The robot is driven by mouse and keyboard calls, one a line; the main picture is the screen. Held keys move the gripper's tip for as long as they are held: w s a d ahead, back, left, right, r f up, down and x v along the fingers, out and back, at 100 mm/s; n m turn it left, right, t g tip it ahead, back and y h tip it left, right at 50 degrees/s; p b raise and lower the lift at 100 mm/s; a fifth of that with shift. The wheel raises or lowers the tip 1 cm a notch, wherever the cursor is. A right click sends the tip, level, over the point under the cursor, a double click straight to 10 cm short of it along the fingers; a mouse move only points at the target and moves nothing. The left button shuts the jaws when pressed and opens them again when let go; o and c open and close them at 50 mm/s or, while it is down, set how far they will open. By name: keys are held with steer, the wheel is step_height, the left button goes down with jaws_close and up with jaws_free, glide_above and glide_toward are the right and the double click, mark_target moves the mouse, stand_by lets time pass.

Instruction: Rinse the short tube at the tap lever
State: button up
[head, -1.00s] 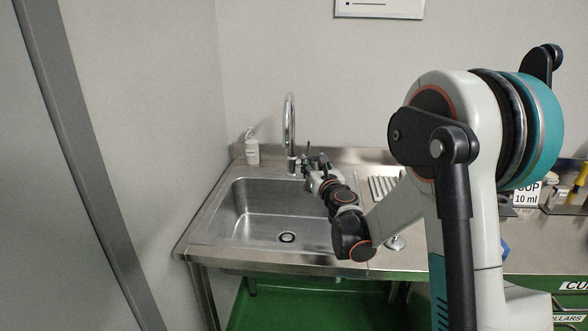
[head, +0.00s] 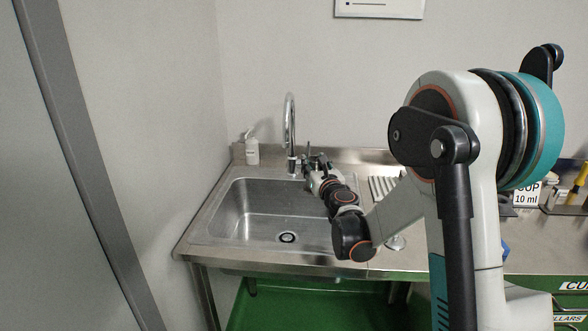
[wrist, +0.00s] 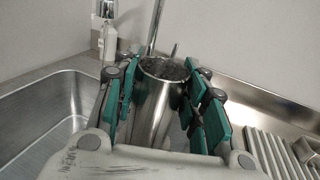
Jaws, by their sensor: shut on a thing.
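My gripper (head: 312,162) is over the back right of the sink, beside the foot of the tap (head: 289,125). In the wrist view my gripper (wrist: 160,82) is shut on a short steel tube (wrist: 152,112), with its green-padded fingers on both sides. The tube stands roughly upright, its open rim up and its inside dark. A slanted metal rod (wrist: 155,27) and a thin dark pin show behind the rim; I cannot tell which is the tap lever. No water is visible. In the head view the tube is hard to make out.
The steel sink (head: 225,215) has an empty basin with a drain. A white bottle (head: 252,152) stands at its back left corner. A ribbed drainboard (wrist: 275,150) lies right of the gripper. Walls close in at the left and behind.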

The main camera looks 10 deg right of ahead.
steer(key=s+d+r+p, duration=0.2)
steer(key=s+r, duration=0.2)
steer(key=shift+s+d, duration=0.2)
steer(key=shift+d, duration=0.05)
stand_by(0.6)
